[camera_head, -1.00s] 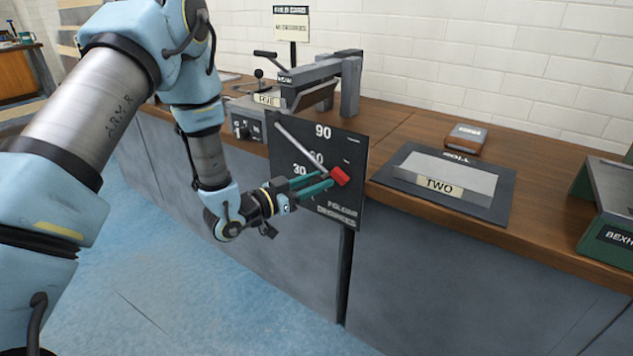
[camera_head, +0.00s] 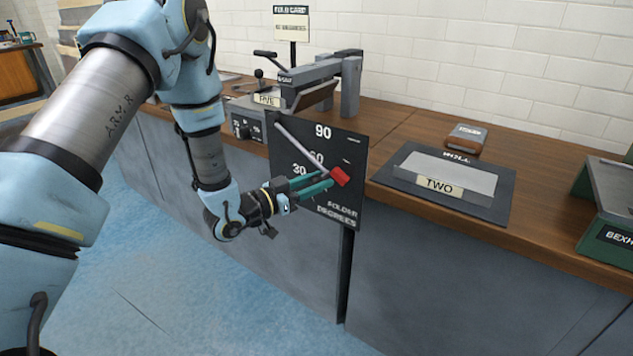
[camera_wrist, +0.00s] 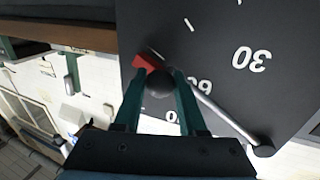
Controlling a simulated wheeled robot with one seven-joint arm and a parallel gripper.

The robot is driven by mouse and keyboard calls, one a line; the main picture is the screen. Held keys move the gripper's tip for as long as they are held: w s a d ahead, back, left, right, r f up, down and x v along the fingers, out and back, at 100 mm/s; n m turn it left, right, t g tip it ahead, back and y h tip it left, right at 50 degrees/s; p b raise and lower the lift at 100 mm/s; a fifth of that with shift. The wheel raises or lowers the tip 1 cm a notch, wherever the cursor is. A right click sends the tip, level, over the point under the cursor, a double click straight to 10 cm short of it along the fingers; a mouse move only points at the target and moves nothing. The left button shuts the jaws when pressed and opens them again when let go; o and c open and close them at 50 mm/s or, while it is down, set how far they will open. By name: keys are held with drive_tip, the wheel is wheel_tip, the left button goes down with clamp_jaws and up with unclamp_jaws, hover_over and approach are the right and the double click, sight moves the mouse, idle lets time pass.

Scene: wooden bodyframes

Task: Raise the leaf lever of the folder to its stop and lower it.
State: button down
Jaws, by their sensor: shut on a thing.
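The folder's dark upright dial plate (camera_head: 290,150) stands at the bench front, marked 30, 60 and 90 degrees. Its leaf lever (camera_head: 303,141) is a thin grey rod running from a pivot at the plate's upper left down to a red end (camera_head: 341,176) at the right. In the wrist view the rod (camera_wrist: 222,116) runs from a dark pivot to the red end (camera_wrist: 147,63). My gripper (camera_head: 327,180) has its teal fingers closed at this end. In the wrist view a dark round knob (camera_wrist: 160,83) sits between the fingertips. The exact angle read is unclear.
The folder's grey clamp frame (camera_head: 350,85) rises on the wooden bench behind the plate. A dark mat with a grey plate labelled TWO (camera_head: 440,185) lies to the right, with a small brown box (camera_head: 467,137) behind. A green machine (camera_head: 610,215) stands far right. The blue floor in front is clear.

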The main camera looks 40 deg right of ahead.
idle(0.4)
drive_tip(key=shift+w+a+f+m+b, duration=0.15)
drive_tip(key=shift+w+f+m+b, duration=0.15)
drive_tip(key=shift+f+b, duration=0.35)
drive_tip(key=w+a+f+m+t+y+b, duration=0.1)
drive_tip(key=w+a+f+m+b, duration=0.1)
drive_tip(key=w+f+m+b, duration=0.2)
drive_tip(key=w+a+f+m+t+y+b, duration=0.1)
drive_tip(key=w+f+m+b, duration=0.3)
drive_tip(key=w+b, duration=0.4)
drive_tip(key=shift+w+a+f+m+t+y, duration=0.35)
drive_tip(key=shift+w+a+m+y, duration=0.3)
drive_tip(key=shift+w, duration=1.6)
drive_tip(key=c, duration=0.8)
unclamp_jaws()
drive_tip(key=shift+c, duration=0.2)
drive_tip(key=shift+o, duration=0.4)
